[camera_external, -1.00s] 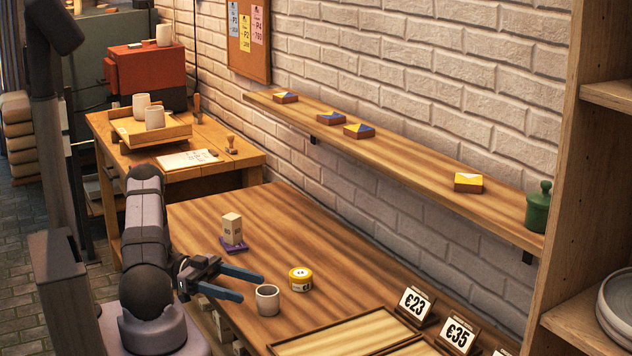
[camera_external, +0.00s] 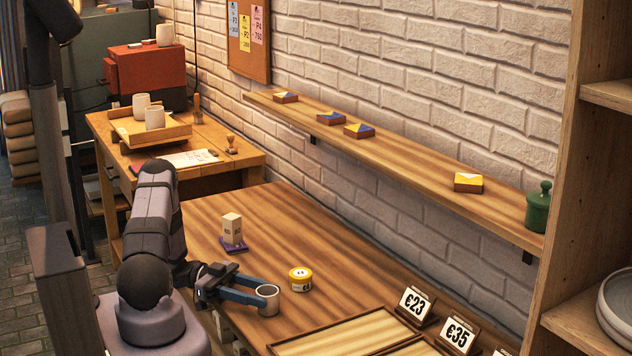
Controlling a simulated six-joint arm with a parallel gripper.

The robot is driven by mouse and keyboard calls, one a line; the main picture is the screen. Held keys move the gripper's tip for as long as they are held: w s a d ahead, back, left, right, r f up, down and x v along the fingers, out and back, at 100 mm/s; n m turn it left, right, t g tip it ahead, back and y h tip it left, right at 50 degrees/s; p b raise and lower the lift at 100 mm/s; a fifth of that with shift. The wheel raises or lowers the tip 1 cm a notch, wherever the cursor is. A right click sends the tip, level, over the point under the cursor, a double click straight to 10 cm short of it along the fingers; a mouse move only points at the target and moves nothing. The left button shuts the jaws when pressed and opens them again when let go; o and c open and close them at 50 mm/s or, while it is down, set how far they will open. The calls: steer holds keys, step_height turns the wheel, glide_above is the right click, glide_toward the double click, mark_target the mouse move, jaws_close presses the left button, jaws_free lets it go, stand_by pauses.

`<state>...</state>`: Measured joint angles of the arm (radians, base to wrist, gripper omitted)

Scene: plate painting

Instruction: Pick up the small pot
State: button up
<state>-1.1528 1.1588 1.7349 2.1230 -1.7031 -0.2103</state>
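The pot appears to rest on the table.
A yellow tin (camera_external: 300,279) stands just right of the pot. A pale block on a purple base (camera_external: 232,232) stands farther back. Wooden trays (camera_external: 335,337) and price signs (camera_external: 416,302) lie to the right. The table's far middle is clear.

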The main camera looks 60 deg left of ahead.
steer(key=c, duration=0.3)
step_height(320, 180, up, 10)
steer(key=shift+b, duration=0.4)
stand_by(0.5)
